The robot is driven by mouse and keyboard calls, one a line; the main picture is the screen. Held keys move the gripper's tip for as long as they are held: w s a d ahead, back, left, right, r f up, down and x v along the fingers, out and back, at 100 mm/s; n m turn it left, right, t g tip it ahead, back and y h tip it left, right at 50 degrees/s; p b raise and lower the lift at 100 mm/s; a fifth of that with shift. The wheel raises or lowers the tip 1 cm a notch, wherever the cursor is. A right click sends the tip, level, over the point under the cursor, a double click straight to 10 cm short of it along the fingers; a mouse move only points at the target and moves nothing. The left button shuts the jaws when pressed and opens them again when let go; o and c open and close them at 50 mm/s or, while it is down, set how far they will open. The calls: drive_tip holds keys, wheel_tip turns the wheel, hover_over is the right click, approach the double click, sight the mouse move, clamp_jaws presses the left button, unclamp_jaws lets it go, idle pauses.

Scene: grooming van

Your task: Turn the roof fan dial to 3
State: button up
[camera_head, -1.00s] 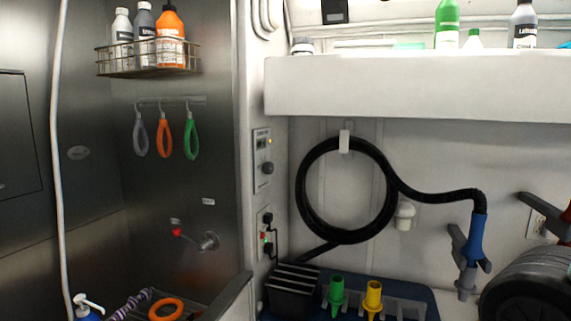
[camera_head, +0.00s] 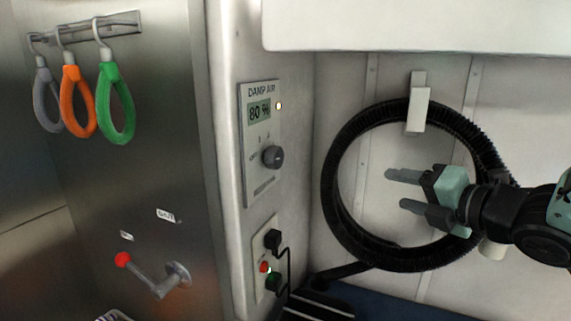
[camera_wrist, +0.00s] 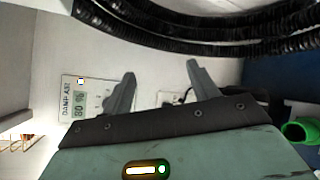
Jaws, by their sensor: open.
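The roof fan dial is a dark round knob (camera_head: 273,157) on a light wall panel (camera_head: 262,185) headed "DAMP AIR", with a display reading 80 % and a lit amber lamp. Small marks surround the knob, too blurred to read fully. My gripper (camera_head: 396,190) is open and empty, to the right of the panel and in front of the coiled black hose, its fingers pointing left. In the wrist view the fingers (camera_wrist: 162,78) are apart, with the panel (camera_wrist: 72,92) to the left of them; the left finger seems to hide the knob.
The coiled black hose (camera_head: 337,205) hangs from a wall hook (camera_head: 417,110). Below the panel is a socket plate (camera_head: 264,240) with plugs and a cable. A red-tipped lever (camera_head: 123,260) and hanging loops (camera_head: 113,105) are on the steel wall at left. A white shelf (camera_head: 420,25) overhangs above.

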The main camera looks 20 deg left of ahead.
wheel_tip(320, 180, up, 3)
drive_tip(key=s+a+n+g+y, duration=0.3)
drive_tip(key=n+y, duration=0.1)
drive_tip(key=n, duration=0.6)
drive_tip(key=n+g+y, duration=0.2)
drive_tip(key=n+g, duration=0.4)
drive_tip(key=n, duration=0.3)
approach(280, 158)
drive_tip(key=a+p, duration=0.5)
drive_tip(key=a, duration=0.2)
drive_tip(key=shift+w+a+p, duration=0.2)
drive_tip(key=shift+a+p, duration=0.1)
drive_tip(key=shift+a, duration=0.1)
drive_tip(key=shift+w+a, duration=0.1)
drive_tip(key=shift+a, duration=0.6)
drive_tip(key=shift+c, duration=0.2)
drive_tip(key=c, duration=0.9)
